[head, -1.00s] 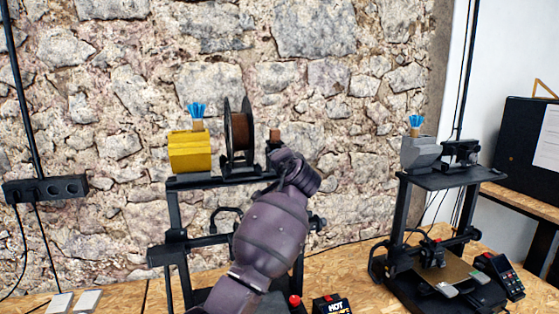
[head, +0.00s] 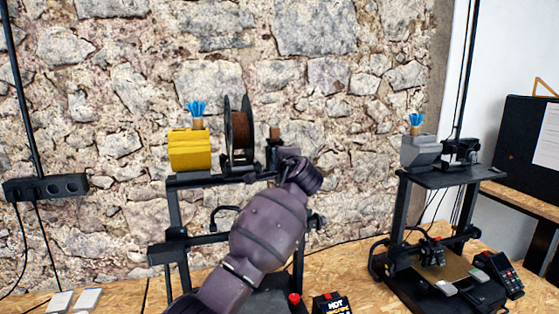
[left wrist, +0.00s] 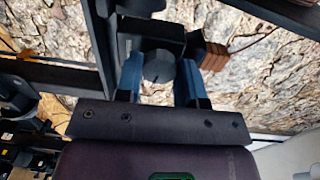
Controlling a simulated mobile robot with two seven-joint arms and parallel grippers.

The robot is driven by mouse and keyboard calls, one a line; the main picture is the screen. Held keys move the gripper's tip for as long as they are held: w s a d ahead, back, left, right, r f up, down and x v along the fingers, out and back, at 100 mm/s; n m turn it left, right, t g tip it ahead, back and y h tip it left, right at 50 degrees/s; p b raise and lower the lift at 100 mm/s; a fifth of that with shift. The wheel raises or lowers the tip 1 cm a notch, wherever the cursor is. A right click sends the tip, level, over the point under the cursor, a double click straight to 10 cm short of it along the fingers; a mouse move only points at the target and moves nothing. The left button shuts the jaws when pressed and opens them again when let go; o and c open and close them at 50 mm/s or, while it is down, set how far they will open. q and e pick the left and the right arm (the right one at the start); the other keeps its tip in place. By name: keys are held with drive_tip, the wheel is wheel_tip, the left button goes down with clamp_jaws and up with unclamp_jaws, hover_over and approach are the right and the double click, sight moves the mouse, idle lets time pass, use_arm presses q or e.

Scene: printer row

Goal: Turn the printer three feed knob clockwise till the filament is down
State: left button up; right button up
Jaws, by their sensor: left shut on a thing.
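In the left wrist view the blue fingers of my left gripper (left wrist: 161,78) sit on either side of a round dark feed knob (left wrist: 158,66), shut on it. A slot-like mark shows on the knob's face. In the head view my left wrist covers the knob and fingertips at the printer's top bar (head: 195,181). A brown filament spool (head: 239,136) stands upright on that bar. A small brown block (head: 275,133) stands right of the spool and shows in the wrist view as a ribbed brown piece (left wrist: 212,52). The filament's lower end cannot be made out. My right gripper is not in view.
A yellow bin (head: 189,150) with blue items stands left of the spool. A red button (head: 294,298) and a "HOT" sign (head: 334,304) are by the printer's base. Another printer (head: 440,262) with a grey bin (head: 420,152) stands to the right. A stone wall is behind.

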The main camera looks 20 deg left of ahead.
use_arm(q)
drive_tip(key=shift+r, duration=0.15)
drive_tip(key=o, duration=0.9)
drive_tip(key=b+v, duration=0.2)
drive_tip(key=v, duration=0.9)
